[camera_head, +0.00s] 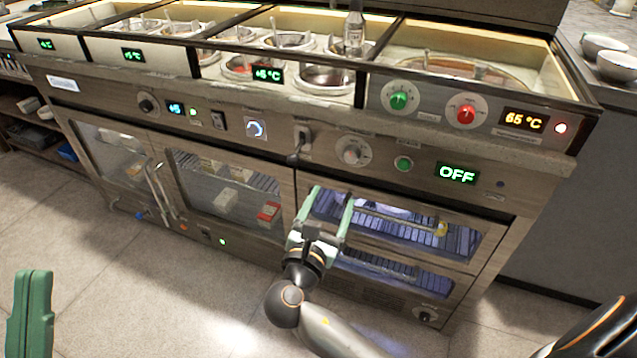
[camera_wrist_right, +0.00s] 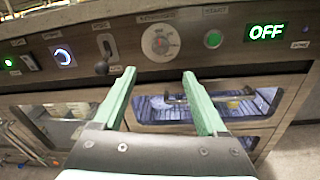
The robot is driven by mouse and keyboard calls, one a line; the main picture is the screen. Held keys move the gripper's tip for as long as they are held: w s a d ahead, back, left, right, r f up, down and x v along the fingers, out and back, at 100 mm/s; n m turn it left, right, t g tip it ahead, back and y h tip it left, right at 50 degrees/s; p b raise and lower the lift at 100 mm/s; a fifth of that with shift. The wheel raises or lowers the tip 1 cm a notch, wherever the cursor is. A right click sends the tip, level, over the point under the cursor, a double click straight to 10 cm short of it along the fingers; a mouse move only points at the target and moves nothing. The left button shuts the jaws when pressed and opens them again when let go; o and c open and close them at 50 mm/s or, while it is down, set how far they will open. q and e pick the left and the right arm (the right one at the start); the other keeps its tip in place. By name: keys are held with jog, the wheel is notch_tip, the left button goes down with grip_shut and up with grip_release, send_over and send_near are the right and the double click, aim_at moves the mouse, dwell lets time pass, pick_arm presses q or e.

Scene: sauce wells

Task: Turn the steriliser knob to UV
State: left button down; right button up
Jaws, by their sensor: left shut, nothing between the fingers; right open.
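The steriliser knob (camera_head: 352,150) is a grey knob on a round pale dial on the front panel, left of a green button and a display (camera_head: 457,173) reading OFF. It also shows in the right wrist view (camera_wrist_right: 160,42), above and between my fingertips; the dial's labels are too small to read. My right gripper (camera_head: 331,192) is open and empty, its green fingers pointing up towards the panel, below the knob and apart from it. My left gripper (camera_head: 33,275) is shut and empty, at the lower left, far from the knob and partly cut off by the frame.
A dark lever (camera_head: 300,143) sticks out just left of the knob. Green (camera_head: 399,98) and red (camera_head: 466,112) knobs sit on the panel above. The lit steriliser cabinet (camera_head: 475,265) with a bar handle lies below. The floor in front is clear.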

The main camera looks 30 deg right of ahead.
jog(key=b, duration=0.4)
send_near(350, 158)
jog(key=x, duration=0.6)
jog(key=shift+w+d+f, duration=0.1)
jog(key=shift+w+d, duration=0.1)
jog(key=shift+d, duration=0.05)
jog(key=shift+w+d, duration=0.4)
jog(key=shift+w, duration=0.05)
grip_shut()
